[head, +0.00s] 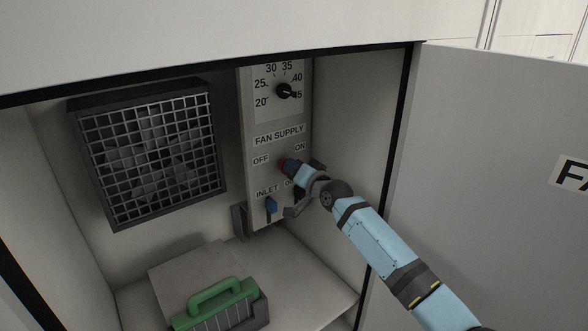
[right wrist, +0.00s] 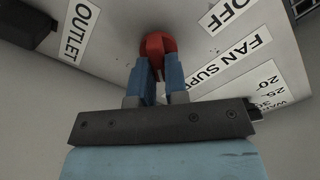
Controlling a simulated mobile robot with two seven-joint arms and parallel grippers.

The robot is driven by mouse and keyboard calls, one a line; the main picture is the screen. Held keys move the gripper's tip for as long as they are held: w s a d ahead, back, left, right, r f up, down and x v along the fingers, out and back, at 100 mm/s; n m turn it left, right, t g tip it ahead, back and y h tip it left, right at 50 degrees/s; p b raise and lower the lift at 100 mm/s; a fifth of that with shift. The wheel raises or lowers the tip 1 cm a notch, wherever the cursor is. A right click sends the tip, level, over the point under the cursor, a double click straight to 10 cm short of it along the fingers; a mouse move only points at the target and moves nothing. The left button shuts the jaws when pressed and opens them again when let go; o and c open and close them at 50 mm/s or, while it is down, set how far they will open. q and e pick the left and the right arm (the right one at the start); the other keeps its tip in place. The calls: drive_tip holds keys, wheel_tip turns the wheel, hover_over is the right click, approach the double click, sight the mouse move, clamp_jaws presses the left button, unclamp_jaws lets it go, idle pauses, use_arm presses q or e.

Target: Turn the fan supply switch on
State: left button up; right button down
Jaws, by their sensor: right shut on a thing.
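The fan supply switch is a red knob (right wrist: 158,45) on the grey control panel (head: 263,117), below the FAN SUPPLY label (head: 279,135) and between the OFF label (head: 260,160) and the ON label (head: 300,147). My right gripper (right wrist: 160,72) has its two blue fingers closed on the red knob. In the head view my right gripper (head: 286,165) covers most of the knob, so its pointing direction cannot be told. My left gripper is in neither view.
A black dial (head: 284,91) is above. A caged fan (head: 150,150) is on the back wall at left. A green-handled box (head: 222,300) lies on the cabinet floor. An open door (head: 490,190) stands at right.

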drive_tip(key=shift+f, duration=0.1)
drive_tip(key=c, duration=1.1)
unclamp_jaws()
drive_tip(key=shift+c, duration=0.2)
drive_tip(key=b+v, duration=0.1)
drive_tip(key=v, duration=1.2)
drive_tip(key=shift+s+d, duration=0.25)
drive_tip(key=shift+s, duration=0.1)
